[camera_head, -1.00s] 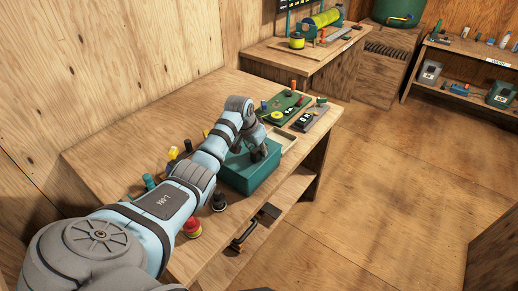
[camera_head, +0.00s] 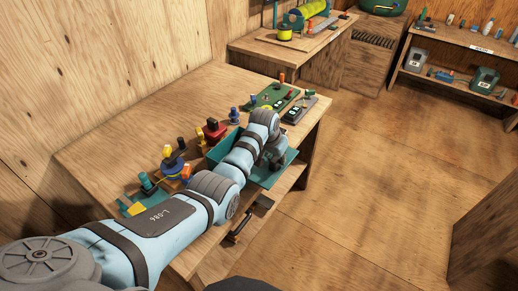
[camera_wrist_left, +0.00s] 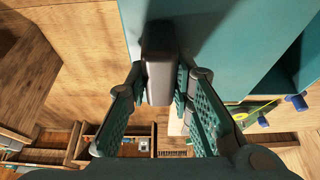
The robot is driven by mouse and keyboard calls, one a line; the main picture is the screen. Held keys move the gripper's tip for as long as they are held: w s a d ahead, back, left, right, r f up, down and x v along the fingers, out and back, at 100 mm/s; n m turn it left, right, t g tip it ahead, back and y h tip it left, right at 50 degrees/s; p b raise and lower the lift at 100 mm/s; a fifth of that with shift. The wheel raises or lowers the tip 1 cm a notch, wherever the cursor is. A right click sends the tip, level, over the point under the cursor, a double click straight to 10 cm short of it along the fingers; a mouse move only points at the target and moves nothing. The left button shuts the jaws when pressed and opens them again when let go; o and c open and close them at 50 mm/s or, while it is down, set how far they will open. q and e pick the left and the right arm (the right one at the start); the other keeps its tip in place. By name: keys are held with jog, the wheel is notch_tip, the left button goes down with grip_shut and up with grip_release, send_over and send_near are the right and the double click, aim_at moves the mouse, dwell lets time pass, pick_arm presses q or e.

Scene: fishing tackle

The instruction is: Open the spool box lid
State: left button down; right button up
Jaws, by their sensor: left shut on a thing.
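The spool box (camera_head: 214,153) is teal and sits on the workbench, partly hidden behind my left arm. Its teal lid (camera_head: 268,179) is swung out toward the bench's front edge, and the box's inside shows in part. My left gripper (camera_head: 275,160) is at the lid. In the left wrist view, the gripper (camera_wrist_left: 160,95) is shut on a dark grey lid handle (camera_wrist_left: 159,62), with a finger on each side of it. The lid's teal face (camera_wrist_left: 215,20) lies behind the handle. My right gripper is not in view.
Several spools, including a red one (camera_head: 213,130) and a blue one (camera_head: 234,115), stand on the workbench (camera_head: 120,130) behind my arm. A green tray (camera_head: 272,97) lies beyond the box. A black-handled thing (camera_head: 240,230) is at the bench front. The floor to the right is clear.

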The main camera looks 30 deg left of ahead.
pick_arm(q)
jog(key=shift+d, duration=0.15)
jog(key=shift+w, duration=0.1)
jog(key=c, duration=1.4)
grip_release()
jog(key=shift+r, duration=0.15)
jog(key=v, duration=1.1)
jog(key=shift+s+r, duration=0.3)
